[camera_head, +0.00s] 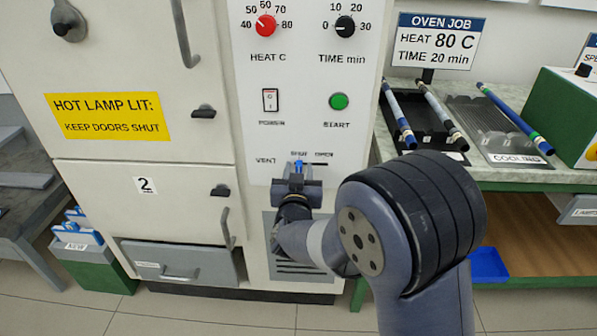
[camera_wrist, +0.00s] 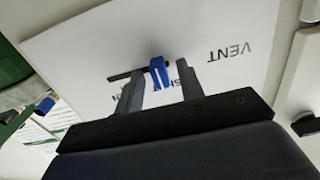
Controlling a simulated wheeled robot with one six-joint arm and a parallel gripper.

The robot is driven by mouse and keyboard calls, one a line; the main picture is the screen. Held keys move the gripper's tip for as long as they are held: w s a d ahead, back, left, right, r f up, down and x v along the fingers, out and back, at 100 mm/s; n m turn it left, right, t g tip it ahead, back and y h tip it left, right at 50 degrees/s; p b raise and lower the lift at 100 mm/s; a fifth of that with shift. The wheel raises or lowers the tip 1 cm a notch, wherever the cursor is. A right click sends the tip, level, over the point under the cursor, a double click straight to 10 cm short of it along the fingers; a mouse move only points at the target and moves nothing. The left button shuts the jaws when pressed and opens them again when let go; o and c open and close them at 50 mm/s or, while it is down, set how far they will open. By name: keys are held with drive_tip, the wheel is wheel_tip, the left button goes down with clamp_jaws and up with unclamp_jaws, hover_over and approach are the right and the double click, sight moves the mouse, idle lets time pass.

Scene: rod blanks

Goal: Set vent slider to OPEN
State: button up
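The vent slider's blue knob (camera_head: 299,164) is on the oven's white control panel, under the word SHUT at the left part of its slot. The word OPEN is to its right. In the wrist view the panel is upside down, and the blue knob (camera_wrist: 159,72) stands between my two fingers, with the dark slot running left from it. My gripper (camera_head: 297,182) is at the panel, just in front of the slider. The fingers (camera_wrist: 160,82) are apart, with a visible gap on each side of the knob. My gripper partly covers the slider in the head view.
Above the slider are the power switch (camera_head: 270,100), green START button (camera_head: 339,101) and two dials. A door handle (camera_head: 228,229) and a vent grille (camera_head: 300,268) are nearby. A bench with rods on a black rack (camera_head: 420,122) and a cooling tray (camera_head: 503,158) stands right.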

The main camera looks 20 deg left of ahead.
clamp_jaws()
idle(0.3)
idle(0.3)
